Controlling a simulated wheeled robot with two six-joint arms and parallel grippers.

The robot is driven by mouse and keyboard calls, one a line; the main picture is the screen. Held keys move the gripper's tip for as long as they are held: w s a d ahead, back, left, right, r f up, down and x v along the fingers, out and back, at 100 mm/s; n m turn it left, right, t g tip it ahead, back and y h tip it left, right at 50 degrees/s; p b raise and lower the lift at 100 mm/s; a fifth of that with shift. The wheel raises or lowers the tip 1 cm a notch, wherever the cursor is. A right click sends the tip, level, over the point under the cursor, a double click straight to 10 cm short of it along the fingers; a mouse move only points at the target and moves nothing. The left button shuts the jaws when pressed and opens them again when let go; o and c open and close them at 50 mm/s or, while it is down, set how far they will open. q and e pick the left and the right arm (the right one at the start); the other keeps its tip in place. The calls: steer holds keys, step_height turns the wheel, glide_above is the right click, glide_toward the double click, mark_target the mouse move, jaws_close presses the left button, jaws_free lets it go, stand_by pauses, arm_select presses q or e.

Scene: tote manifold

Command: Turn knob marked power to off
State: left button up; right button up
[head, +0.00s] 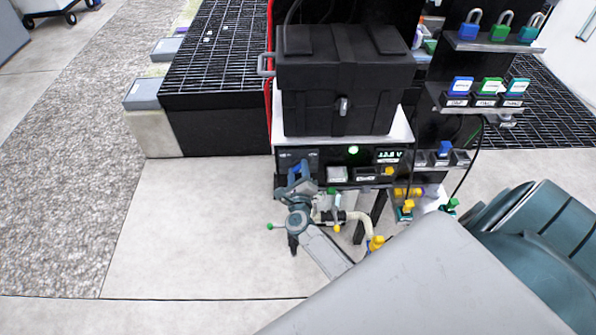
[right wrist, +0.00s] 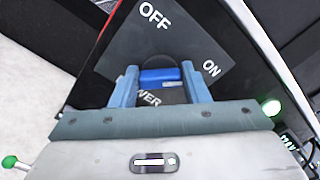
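The knob (right wrist: 160,76) marked power shows in the right wrist view as a blue bar on a dark round base, lying roughly level in the picture and nearer in line with ON than with OFF. OFF is at the upper left of its dark plate (right wrist: 181,40), ON at the right; the word POWER is partly hidden by a finger. My right gripper (right wrist: 160,84) has its two blue fingers apart, one on each side of the knob. I cannot tell whether they press on it. In the head view my right gripper (head: 299,174) is at the panel's left end and hides the knob. My left gripper is not in view.
A lit green lamp (head: 353,150) and a display (head: 389,156) reading about 12.8 V are right of the knob. A black case (head: 340,115) sits above. Below are pipes with a yellow valve (head: 376,243).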

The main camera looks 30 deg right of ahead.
steer(key=shift+n+p, duration=0.3)
steer(key=shift+n, duration=0.4)
steer(key=shift+n+p, duration=0.85)
steer(key=shift+n, duration=0.35)
steer(key=n+p, duration=0.1)
steer(key=n, duration=0.2)
steer(key=shift+a+n+p, duration=0.1)
steer(key=shift+n+p, duration=0.2)
steer(key=shift+p, duration=0.1)
steer(key=n+p, duration=0.1)
steer(key=n, duration=0.1)
steer(key=shift+f+n, duration=0.1)
steer(key=shift+n, duration=0.3)
steer(key=n+p, duration=0.2)
steer(key=n, duration=0.2)
steer(key=shift+f, duration=0.15)
steer(key=shift+f+n+p, duration=0.15)
steer(key=shift+n+p, duration=0.7)
steer(key=shift+n, duration=0.95)
